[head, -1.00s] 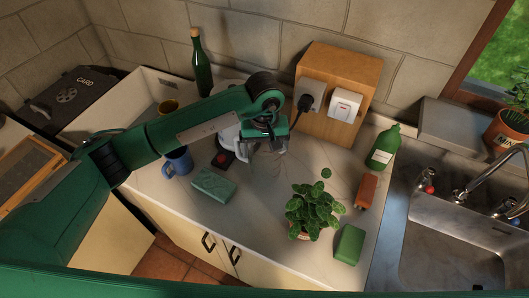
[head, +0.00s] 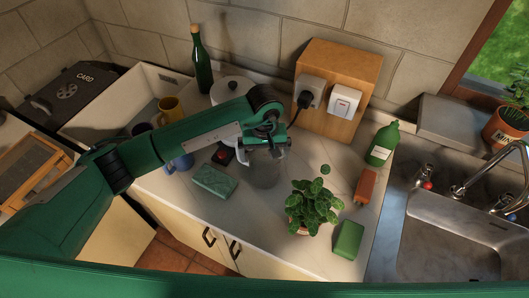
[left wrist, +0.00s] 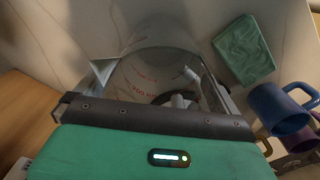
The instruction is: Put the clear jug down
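The clear jug (head: 266,174) is see-through and hard to make out in the head view, over the worktop between the green sponge block and the potted plant. In the left wrist view the jug (left wrist: 150,72) shows red markings and lies between the fingers. My left gripper (head: 268,152) is shut on the jug; its fingers also show on either side of it in the left wrist view (left wrist: 162,85). I cannot tell whether the jug's base touches the worktop. My right gripper is not in view.
The green block (head: 214,180) lies left of the jug, the plant (head: 313,204) right. A blue mug (head: 182,163) is partly behind my arm. A wooden box with sockets (head: 338,88) stands behind. The worktop (head: 262,215) is bare in front.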

